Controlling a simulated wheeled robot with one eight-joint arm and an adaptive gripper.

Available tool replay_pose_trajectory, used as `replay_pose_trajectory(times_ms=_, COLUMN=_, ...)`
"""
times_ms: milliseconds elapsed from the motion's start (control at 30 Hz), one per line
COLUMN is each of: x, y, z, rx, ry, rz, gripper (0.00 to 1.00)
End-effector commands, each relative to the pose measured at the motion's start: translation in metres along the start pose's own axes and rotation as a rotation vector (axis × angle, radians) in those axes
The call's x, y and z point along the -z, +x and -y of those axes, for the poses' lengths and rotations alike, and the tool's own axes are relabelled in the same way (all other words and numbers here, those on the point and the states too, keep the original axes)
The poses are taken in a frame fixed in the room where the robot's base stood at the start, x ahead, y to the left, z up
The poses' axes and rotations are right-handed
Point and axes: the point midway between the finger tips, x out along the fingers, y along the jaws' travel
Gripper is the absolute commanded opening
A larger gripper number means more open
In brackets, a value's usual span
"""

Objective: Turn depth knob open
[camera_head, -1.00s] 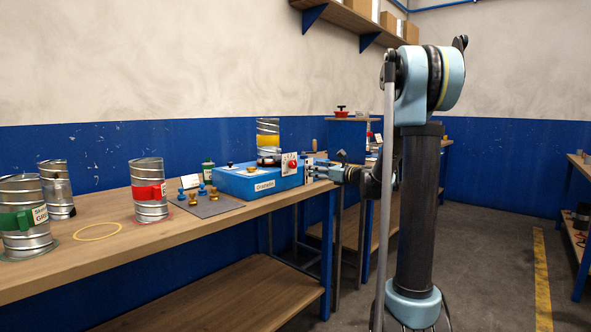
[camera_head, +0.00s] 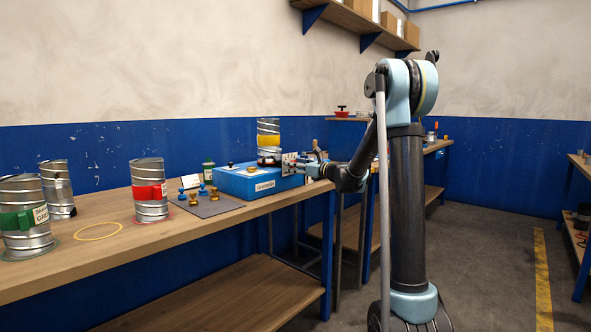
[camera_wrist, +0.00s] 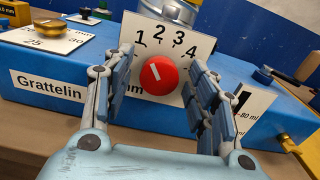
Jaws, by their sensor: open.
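The red round knob (camera_wrist: 158,74) has a white pointer line tilted slightly left. It sits on a white plate (camera_wrist: 150,36) numbered 1 to 4, on the blue box (camera_wrist: 150,112) labelled "Grattelin". My gripper (camera_wrist: 160,64) is open, with one finger on each side of the red knob. I cannot tell whether the fingers touch it. In the head view my gripper (camera_head: 316,163) is at the right end of the blue box (camera_head: 250,183) and the red knob is hard to make out. No part is visibly marked "depth".
A brass knob (camera_wrist: 52,34) stands on a scale card on top of the box, left. A yellow fitting (camera_wrist: 298,146) sticks out at its lower right.

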Motion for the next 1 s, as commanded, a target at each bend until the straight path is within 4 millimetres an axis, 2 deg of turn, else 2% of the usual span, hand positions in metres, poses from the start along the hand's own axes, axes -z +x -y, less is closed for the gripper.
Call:
replay_pose_trajectory(times_ms=100, x=0.0001, y=-0.0006, z=0.0006, rx=0.001, ry=0.000, rz=0.000, gripper=0.53)
replay_pose_trajectory(times_ms=300, x=0.0000, y=-0.0011, z=0.0012, rx=0.001, ry=0.000, rz=0.000, gripper=0.08)
replay_pose_trajectory(times_ms=400, x=-0.0001, y=0.0032, z=-0.0021, rx=0.001, ry=0.000, rz=0.000, gripper=0.09)
replay_pose_trajectory(times_ms=667, x=0.0000, y=-0.0010, z=0.0019, rx=0.003, ry=-0.032, rz=0.000, gripper=0.08)
replay_pose_trajectory(times_ms=1000, x=0.0002, y=-0.0024, z=0.0031, rx=0.005, ry=-0.243, rz=-0.001, gripper=0.08)
